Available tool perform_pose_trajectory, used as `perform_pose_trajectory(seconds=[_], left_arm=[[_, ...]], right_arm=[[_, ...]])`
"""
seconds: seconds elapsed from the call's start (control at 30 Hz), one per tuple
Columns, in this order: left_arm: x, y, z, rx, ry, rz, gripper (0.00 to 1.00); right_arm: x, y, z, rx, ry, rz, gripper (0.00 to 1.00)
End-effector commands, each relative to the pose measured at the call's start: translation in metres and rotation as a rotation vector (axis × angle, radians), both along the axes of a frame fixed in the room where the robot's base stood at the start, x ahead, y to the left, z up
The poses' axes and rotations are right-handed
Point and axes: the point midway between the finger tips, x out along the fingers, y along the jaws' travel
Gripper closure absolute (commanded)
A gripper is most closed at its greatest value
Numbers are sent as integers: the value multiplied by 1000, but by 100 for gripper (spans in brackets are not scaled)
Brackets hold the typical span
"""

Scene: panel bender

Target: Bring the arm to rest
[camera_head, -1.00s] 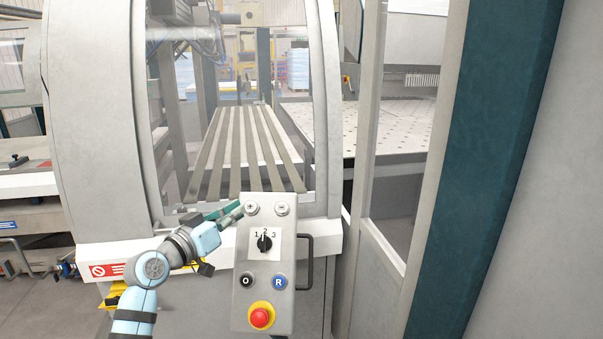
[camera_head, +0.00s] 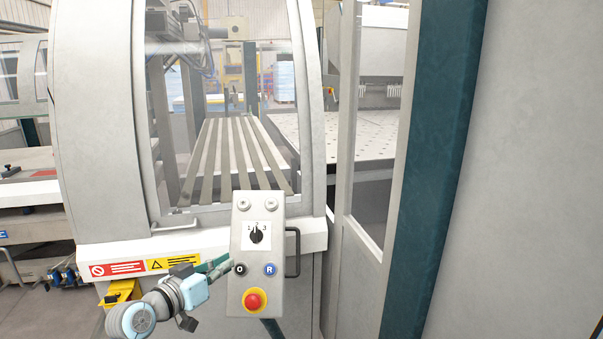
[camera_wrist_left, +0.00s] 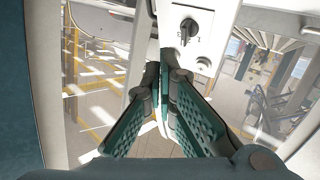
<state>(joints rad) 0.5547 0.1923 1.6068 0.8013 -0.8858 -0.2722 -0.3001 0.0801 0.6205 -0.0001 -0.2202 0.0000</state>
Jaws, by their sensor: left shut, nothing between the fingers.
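My left gripper (camera_head: 226,266) is at the lower left of the control box in the head view. Its green fingers are shut and empty, with the tips close to the black O button (camera_head: 240,270); I cannot tell whether they touch the box. The wrist view shows the same closed fingers (camera_wrist_left: 158,75) in front of the grey control box (camera_wrist_left: 187,50). The box also stands in the middle of the head view (camera_head: 243,285), with a rotary switch (camera_head: 257,233), a blue R button (camera_head: 269,270) and a red emergency button (camera_head: 253,301). My right gripper is not in view.
The machine's white housing (camera_head: 95,120) with a clear window stands behind the box. A black handle (camera_head: 293,252) sticks out on the box's right side. A dark green post (camera_head: 425,170) and a grey panel (camera_head: 530,170) close off the right. Floor shows at the lower left.

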Motion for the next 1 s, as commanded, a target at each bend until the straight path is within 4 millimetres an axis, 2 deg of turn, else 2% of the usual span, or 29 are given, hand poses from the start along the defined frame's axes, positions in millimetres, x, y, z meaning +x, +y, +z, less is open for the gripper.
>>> perform_pose_trajectory(seconds=[0.17,0.27,0.37,0.4,0.53,0.6,0.73,0.9,1.0], left_arm=[[-38,-4,-63,80,123,0,100],[-72,-4,-106,142,218,5,100],[-117,0,-153,213,335,21,100],[-138,3,-170,243,386,31,100],[-211,16,-217,336,551,71,100],[-249,25,-233,378,631,96,100],[-311,41,-252,447,762,149,100],[-384,61,-258,519,908,221,100],[-420,71,-260,555,985,263,100]], right_arm=[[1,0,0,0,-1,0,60],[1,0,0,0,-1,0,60],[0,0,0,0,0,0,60],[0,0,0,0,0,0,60],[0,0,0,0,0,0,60],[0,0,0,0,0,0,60],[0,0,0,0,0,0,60],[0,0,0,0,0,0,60],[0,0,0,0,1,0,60]])
